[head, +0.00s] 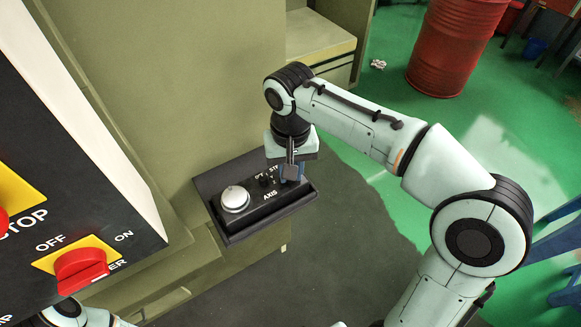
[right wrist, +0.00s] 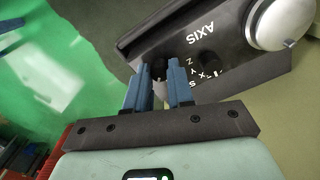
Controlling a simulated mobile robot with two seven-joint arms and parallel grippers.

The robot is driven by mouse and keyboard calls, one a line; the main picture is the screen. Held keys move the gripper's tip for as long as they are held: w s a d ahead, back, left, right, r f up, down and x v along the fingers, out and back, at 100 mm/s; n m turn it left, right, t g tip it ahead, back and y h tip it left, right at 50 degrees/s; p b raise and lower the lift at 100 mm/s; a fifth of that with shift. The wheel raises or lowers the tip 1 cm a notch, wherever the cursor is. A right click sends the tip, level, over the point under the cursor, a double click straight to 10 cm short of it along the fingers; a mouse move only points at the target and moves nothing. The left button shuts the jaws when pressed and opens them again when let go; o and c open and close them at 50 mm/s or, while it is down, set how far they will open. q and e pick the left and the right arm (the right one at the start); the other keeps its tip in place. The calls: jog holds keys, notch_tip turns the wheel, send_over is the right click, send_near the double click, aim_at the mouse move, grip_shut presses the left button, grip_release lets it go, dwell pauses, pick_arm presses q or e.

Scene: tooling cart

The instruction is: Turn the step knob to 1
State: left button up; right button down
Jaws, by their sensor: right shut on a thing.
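A black pendant box (head: 250,218) marked AXIS lies on a dark shelf, with a silver dial (head: 235,199) at its left and a small black axis knob (head: 264,181) near its middle. My right gripper (head: 291,173) points down at the box's right end. In the right wrist view its blue fingers (right wrist: 158,67) are shut on a dark knob (right wrist: 159,70), the step knob, mostly hidden between them. The axis knob (right wrist: 210,60) and silver dial (right wrist: 280,22) stand beyond. The step knob's pointer and scale are too hidden to read. My left gripper is out of view.
A large panel with a red OFF/ON switch (head: 82,268) on a yellow plate stands close at the left. An olive machine wall (head: 180,80) rises behind the box. A red barrel (head: 452,50) stands on the green floor.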

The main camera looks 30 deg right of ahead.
jog(key=c, duration=1)
grip_release()
jog(key=shift+r, duration=0.1)
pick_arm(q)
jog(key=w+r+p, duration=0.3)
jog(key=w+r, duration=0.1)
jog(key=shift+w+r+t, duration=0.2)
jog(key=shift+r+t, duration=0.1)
pick_arm(e)
notch_tip(320, 180, up, 13)
jog(key=shift+r, duration=0.1)
